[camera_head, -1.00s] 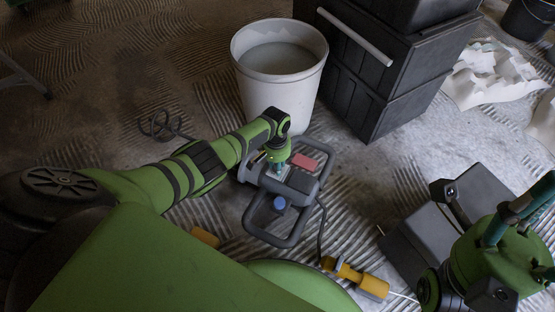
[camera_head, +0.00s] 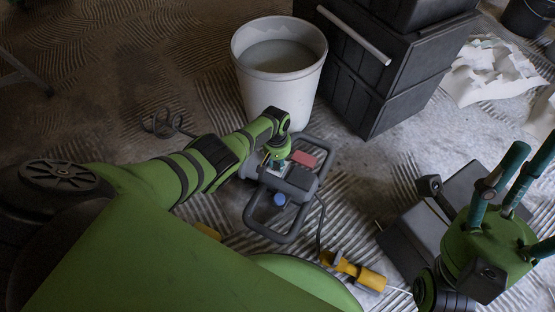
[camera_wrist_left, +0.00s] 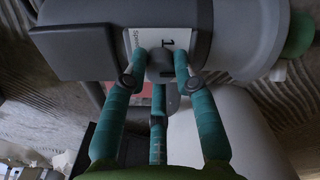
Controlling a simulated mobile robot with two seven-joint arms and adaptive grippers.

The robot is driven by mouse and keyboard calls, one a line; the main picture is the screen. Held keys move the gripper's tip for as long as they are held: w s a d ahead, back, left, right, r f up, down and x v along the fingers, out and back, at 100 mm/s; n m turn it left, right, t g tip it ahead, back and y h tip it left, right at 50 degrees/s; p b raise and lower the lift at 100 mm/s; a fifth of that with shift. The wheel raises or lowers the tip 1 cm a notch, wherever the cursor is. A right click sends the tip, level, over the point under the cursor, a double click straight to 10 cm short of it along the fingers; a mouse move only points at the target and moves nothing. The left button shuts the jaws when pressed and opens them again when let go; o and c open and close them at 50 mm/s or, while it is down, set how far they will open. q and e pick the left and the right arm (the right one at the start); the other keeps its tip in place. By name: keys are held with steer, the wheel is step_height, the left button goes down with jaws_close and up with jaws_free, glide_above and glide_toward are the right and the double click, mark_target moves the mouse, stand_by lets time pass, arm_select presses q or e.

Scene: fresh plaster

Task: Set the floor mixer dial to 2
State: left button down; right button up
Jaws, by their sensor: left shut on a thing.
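The floor mixer (camera_head: 270,229) lies on the floor at the middle of the head view, with a dark looped frame, a red part and a blue part. My left gripper (camera_head: 275,160) reaches down onto its body. In the left wrist view the three teal fingers (camera_wrist_left: 160,72) are shut around a small dark dial (camera_wrist_left: 160,63). A white label (camera_wrist_left: 185,38) beside the dial shows a "1" and the word "Speed". The dial's pointer is hidden or too small to read. My right gripper (camera_head: 530,185) is at the right, its teal fingers spread and empty.
A white bucket (camera_head: 275,98) of greyish liquid stands just behind the mixer. Stacked black boxes (camera_head: 375,85) stand to its right. A yellow cable connector (camera_head: 358,272) lies in front. A crumpled white sheet (camera_head: 490,80) lies at the far right.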

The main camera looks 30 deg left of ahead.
mark_target(277, 164)
arm_select(q)
steer(key=shift+s, duration=0.1)
steer(key=c, duration=1)
jaws_free()
steer(key=shift+r, duration=0.1)
steer(key=shift+r, duration=0.55)
step_height(277, 164, up, 11)
steer(key=shift+a+f, duration=0.15)
steer(key=shift+f, duration=0.05)
